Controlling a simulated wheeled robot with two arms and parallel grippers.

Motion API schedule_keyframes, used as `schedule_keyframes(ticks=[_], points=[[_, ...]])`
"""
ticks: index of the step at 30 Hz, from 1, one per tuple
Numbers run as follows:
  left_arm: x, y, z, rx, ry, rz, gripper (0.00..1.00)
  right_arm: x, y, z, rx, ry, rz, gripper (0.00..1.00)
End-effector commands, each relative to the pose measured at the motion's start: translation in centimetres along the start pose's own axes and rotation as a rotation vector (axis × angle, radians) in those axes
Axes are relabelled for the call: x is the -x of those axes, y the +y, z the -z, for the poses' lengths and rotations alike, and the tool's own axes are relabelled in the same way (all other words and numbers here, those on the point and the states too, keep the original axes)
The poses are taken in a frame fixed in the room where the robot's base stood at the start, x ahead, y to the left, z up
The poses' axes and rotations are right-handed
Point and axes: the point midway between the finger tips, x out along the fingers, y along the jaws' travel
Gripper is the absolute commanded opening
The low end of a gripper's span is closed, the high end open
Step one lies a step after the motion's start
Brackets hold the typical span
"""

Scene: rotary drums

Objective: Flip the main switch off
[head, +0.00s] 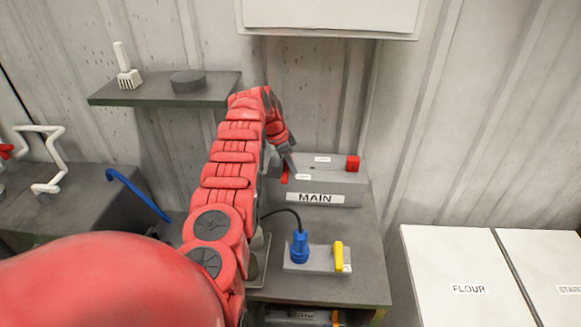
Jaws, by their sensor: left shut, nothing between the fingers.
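The grey main switch box (335,182), with a white MAIN label on its front, sits at the back of the grey bench. A red lever (285,175) shows at its left end, partly hidden by my gripper. My left gripper (291,167) is shut and empty. It points down at the left end of the box, close beside the red lever; I cannot tell whether they touch. My right gripper is not in view.
A blue plug (299,247) with a black cable and a yellow lever (339,256) sit on a plate in front. A shelf (165,89) holds a brush and a dark disc. A white cabinet (330,15) hangs above. White FLOUR bin (462,270) stands right.

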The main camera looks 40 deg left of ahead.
Motion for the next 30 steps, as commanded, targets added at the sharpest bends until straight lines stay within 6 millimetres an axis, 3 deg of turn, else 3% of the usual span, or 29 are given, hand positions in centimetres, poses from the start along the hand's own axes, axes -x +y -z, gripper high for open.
schedule_keyframes(ticks=[7, 11, 12, 15, 19, 24, 30], points=[[-1.8, 1.5, 3.5, -0.007, 0.002, 0.002, 0.00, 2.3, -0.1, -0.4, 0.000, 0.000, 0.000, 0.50], [1.2, 1.1, 3.4, -0.002, 0.002, 0.002, 0.00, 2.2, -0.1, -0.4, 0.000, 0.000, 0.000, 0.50], [2.8, 1.0, 3.7, -0.002, 0.002, 0.003, 0.00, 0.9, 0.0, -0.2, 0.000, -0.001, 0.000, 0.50], [5.2, 0.7, 3.8, -0.001, 0.002, 0.001, 0.00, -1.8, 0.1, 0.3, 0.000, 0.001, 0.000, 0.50], [7.7, 0.4, 3.7, -0.002, 0.001, -0.001, 0.00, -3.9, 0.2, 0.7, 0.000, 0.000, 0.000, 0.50], [8.9, 0.2, 3.6, -0.002, 0.001, 0.001, 0.00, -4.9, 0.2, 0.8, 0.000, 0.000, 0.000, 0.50], [8.8, 0.2, 3.5, -0.003, 0.001, 0.000, 0.00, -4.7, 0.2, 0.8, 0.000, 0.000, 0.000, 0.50]])
